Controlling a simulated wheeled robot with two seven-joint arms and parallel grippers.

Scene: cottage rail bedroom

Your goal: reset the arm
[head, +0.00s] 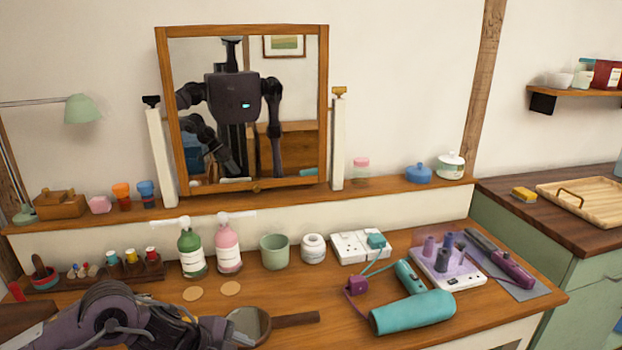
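My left arm comes in low from the left and lies over the front left of the wooden dressing table (340,315). Its gripper end (228,334) is beside a round hand mirror (258,322) with a wooden handle. The fingers are too dark and overlapped to tell open from shut, and I cannot tell whether they touch the mirror. My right arm and gripper are not directly in view. A framed mirror (322,100) on the back ledge reflects my dark body and arms.
Green (191,255) and pink (228,250) pump bottles, a green cup (274,251) and a white socket strip (352,246) stand behind. A teal hair dryer (412,312) and a curler tray (450,272) fill the right. A bottle rack (110,273) stands left.

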